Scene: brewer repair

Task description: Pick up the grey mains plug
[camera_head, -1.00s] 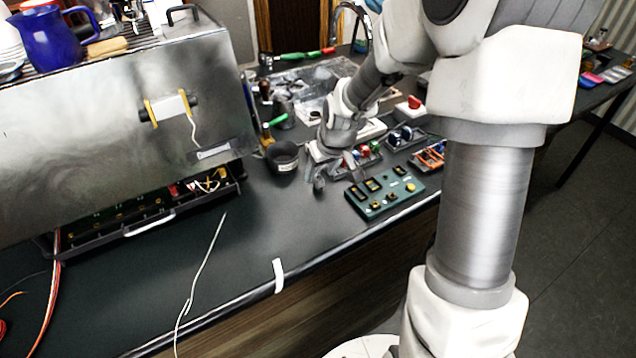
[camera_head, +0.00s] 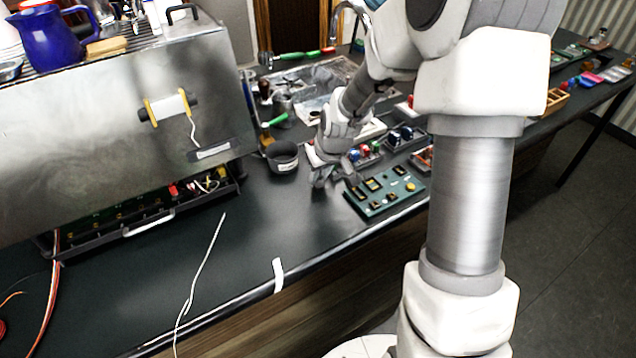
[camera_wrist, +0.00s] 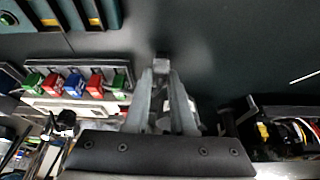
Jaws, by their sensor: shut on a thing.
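My gripper (camera_head: 322,180) is over the dark worktop, between the black cup and the green panel. In the wrist view its two fingers (camera_wrist: 161,72) come together at their tips on a small grey block, the grey mains plug (camera_wrist: 161,59). The fingers hide part of the plug. In the head view the plug is too small and too close to the fingers to make out clearly. I cannot tell how far it is above the worktop.
A black cup (camera_head: 283,157) stands left of my gripper, and a green panel (camera_head: 384,192) lies to its right. A tray of coloured connectors (camera_wrist: 78,84) is close by. The metal brewer (camera_head: 110,110) with its open drawer (camera_head: 150,222) is at left. The front worktop is mostly clear.

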